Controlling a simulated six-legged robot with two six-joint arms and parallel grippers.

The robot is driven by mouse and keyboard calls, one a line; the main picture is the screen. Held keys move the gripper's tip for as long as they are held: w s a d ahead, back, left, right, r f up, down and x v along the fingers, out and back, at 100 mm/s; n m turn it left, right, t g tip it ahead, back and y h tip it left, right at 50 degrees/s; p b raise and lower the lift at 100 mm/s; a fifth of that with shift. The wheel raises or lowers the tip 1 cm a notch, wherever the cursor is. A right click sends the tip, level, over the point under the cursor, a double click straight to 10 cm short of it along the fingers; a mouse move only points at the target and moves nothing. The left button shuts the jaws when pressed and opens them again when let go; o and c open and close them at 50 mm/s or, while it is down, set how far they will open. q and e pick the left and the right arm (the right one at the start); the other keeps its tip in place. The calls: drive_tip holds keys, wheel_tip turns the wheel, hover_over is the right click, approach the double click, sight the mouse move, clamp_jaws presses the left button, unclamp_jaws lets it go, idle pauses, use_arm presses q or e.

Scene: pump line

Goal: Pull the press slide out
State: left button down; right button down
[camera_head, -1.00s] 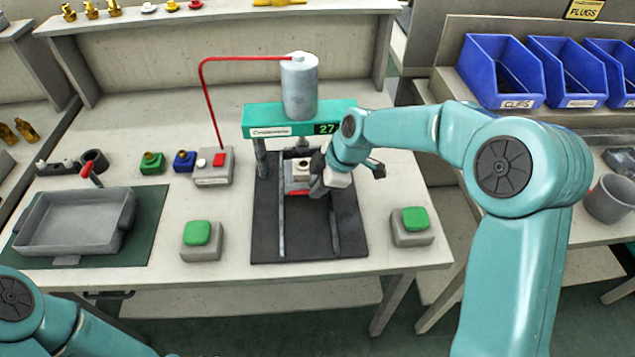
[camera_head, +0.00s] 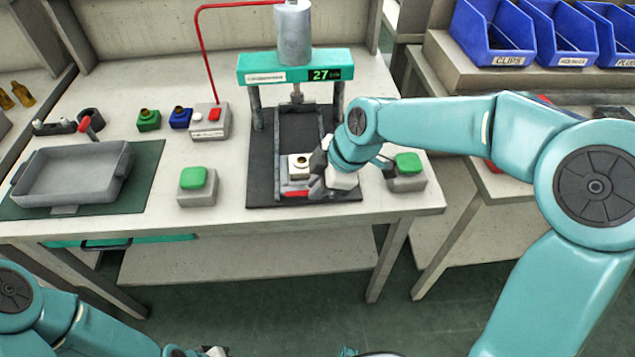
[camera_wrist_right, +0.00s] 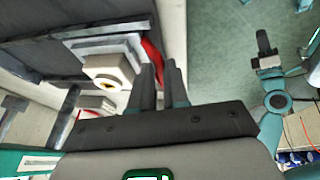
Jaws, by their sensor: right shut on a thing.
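The press (camera_head: 296,68) has a teal crossbeam with a display reading 27 and a grey cylinder on top. Its slide carries a pale block with a brass-ringed hole (camera_head: 299,163) and sits near the front end of the rails, forward of the ram. The slide's red handle (camera_head: 295,193) is at its front; it also shows in the right wrist view (camera_wrist_right: 151,58). My right gripper (camera_head: 318,186) is shut on the handle, its fingers (camera_wrist_right: 160,80) close together and partly hiding it. My left gripper (camera_head: 195,352) is barely in view at the bottom edge; its jaws are unclear.
Green-topped button boxes (camera_head: 197,186) and (camera_head: 407,171) stand either side of the dark press base (camera_head: 262,180). A grey tray (camera_head: 72,175) lies on a green mat at left. A red-buttoned box (camera_head: 210,120) stands behind. Blue bins (camera_head: 495,35) are at upper right.

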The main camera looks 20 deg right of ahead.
drive_tip(key=shift+s, duration=0.25)
drive_tip(key=c, duration=1.2)
unclamp_jaws()
drive_tip(key=shift+s, duration=0.1)
drive_tip(key=shift+o, duration=0.2)
drive_tip(key=shift+s+r, duration=0.1)
drive_tip(key=shift+w, duration=0.25)
drive_tip(key=p+v, duration=0.2)
drive_tip(key=v, duration=1.4)
drive_tip(key=shift+s+d+r, duration=0.1)
drive_tip(key=shift+s, duration=0.1)
